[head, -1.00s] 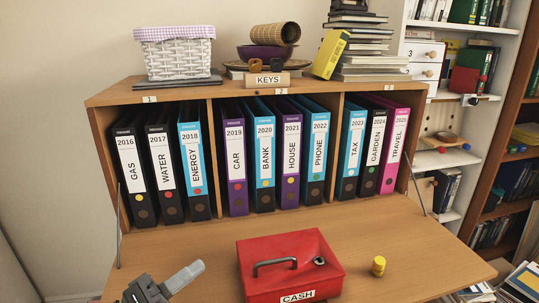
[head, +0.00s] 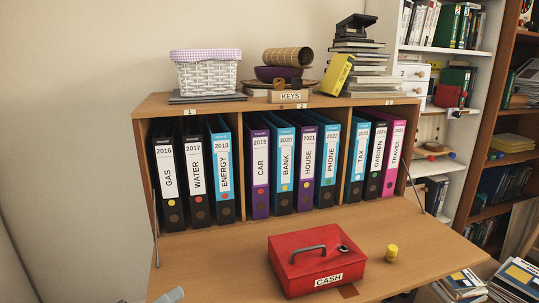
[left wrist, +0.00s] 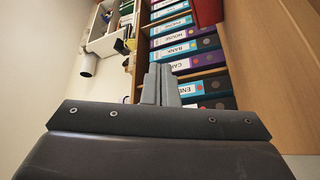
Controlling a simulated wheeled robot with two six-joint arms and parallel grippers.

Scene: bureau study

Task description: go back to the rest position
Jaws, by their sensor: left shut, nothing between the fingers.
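My left gripper (head: 170,295) only just shows at the bottom edge of the head view, left of the red cash box (head: 306,262). In the left wrist view its two grey fingers (left wrist: 161,84) lie together, shut and empty, with the binders beyond them. My right gripper is in neither current view.
The open bureau flap (head: 215,262) carries the cash box and a small yellow object (head: 391,252). Binders such as the GAS binder (head: 170,180) stand in three compartments. A white basket (head: 205,70) and stacked books (head: 360,65) are on top. Bookshelves stand at right.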

